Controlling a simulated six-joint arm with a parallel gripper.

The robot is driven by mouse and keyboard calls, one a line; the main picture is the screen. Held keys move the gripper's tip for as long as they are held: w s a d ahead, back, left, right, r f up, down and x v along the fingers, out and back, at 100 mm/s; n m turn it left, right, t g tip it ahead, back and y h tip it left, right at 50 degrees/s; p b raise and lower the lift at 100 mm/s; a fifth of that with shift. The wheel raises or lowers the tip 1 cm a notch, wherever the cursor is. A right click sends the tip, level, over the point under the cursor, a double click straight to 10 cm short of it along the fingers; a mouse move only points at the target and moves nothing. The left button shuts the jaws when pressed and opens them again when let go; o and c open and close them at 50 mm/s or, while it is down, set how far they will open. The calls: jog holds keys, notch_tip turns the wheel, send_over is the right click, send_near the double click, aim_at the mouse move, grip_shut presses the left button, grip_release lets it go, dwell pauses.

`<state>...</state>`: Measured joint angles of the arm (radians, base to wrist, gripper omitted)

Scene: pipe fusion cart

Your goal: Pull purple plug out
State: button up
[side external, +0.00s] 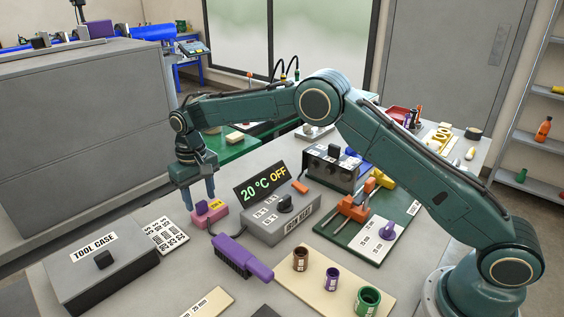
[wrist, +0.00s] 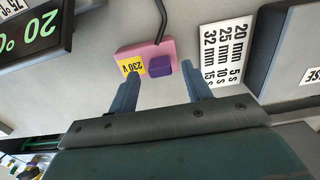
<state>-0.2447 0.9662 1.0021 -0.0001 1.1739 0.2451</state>
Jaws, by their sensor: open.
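The purple plug (side external: 201,207) sits in a pink socket block (side external: 220,215) with a yellow 230 V label. In the wrist view the plug (wrist: 160,67) is a small purple block at the edge of the pink block (wrist: 150,50), beside the yellow label (wrist: 131,66). My gripper (side external: 199,196) points down over the pink block with its fingers apart. In the wrist view the open fingertips (wrist: 163,74) lie on either side of the plug, with a visible gap to it. I cannot tell the exact height of the fingertips above it.
A grey control box (side external: 275,222) with a 20 °C OFF display stands right of the socket. A purple-handled brush-like tool (side external: 243,258) lies in front, with a dark cable near the socket. A number card (side external: 163,236) and grey tool case (side external: 100,268) lie to the left.

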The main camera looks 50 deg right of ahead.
aim_at(202, 208)
jog(key=shift+f, duration=1.25)
